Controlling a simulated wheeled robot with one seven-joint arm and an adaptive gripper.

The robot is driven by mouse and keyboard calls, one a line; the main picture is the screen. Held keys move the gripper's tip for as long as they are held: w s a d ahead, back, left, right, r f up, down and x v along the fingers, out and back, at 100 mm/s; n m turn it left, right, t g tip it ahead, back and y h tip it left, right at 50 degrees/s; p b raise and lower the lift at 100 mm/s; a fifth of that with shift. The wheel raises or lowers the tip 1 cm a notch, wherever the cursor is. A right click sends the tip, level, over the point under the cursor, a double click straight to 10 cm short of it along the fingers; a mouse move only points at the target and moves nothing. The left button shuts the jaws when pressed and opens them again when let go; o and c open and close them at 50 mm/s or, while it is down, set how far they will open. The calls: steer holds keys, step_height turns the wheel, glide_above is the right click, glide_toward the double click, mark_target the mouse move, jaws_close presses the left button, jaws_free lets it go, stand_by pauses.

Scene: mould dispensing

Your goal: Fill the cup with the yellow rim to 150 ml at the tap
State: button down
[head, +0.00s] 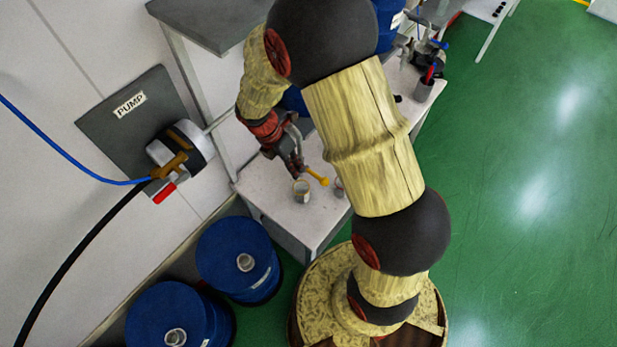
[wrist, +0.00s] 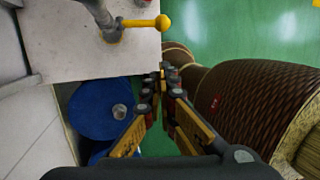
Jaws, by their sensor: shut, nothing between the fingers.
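A small pale cup (head: 302,192) stands upright on the light bench top, near its front-left edge. Its rim looks yellowish, but it is too small to read its level or any marks. A yellow tap handle (head: 318,177) with a ball end is just beyond it, and it also shows in the wrist view (wrist: 162,22), joined to a grey spout (wrist: 102,14). My gripper (head: 296,170) is above the bench near the cup and handle. In the wrist view its fingers (wrist: 160,82) are shut and empty.
Blue drums (head: 238,250) stand on the floor below the bench (head: 262,190). A wall pump panel (head: 120,105) with hoses is at left. A grey shelf (head: 205,22) overhangs the bench. A dark holder (head: 424,88) stands at the far end. Green floor lies open at right.

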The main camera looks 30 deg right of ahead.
mark_target(317, 176)
steer(key=w+d+p+x, duration=0.1)
steer(key=d+x, duration=0.1)
steer(key=x, duration=1)
steer(key=shift+d+p, duration=0.35)
steer(key=shift+f, duration=0.1)
steer(key=shift+s+d+f+t+b, duration=0.1)
steer(key=shift+s+f+t+b, duration=0.05)
steer(key=shift+t+b, duration=0.2)
